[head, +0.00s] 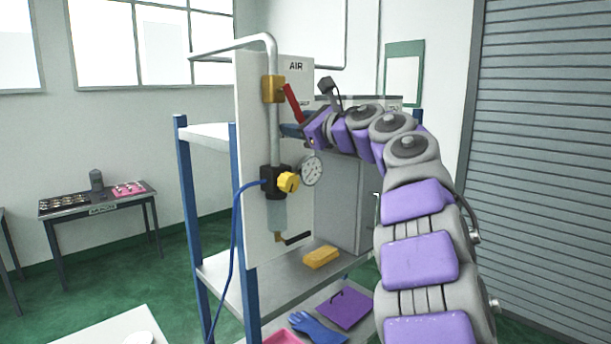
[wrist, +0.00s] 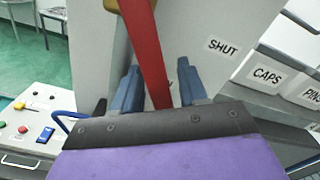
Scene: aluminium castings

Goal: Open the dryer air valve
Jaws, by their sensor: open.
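The air valve (head: 273,89) is a yellow body on a grey pipe, mounted on a white board marked AIR. Its red lever (head: 293,104) slants down and to the right from the body. My gripper (head: 291,130) is at the lever's lower end. In the wrist view, the red lever (wrist: 147,50) runs between the two blue fingers of my gripper (wrist: 158,82). The fingers are apart, with a clear gap to the right one. I cannot tell whether the left one touches the lever. A SHUT label (wrist: 222,46) is on the board right of the lever.
Below the valve are a black regulator with a yellow knob (head: 288,182), a gauge (head: 312,170) and a blue hose (head: 235,240). A yellow block (head: 321,257) lies on the shelf. A button panel (wrist: 30,128) shows at left in the wrist view.

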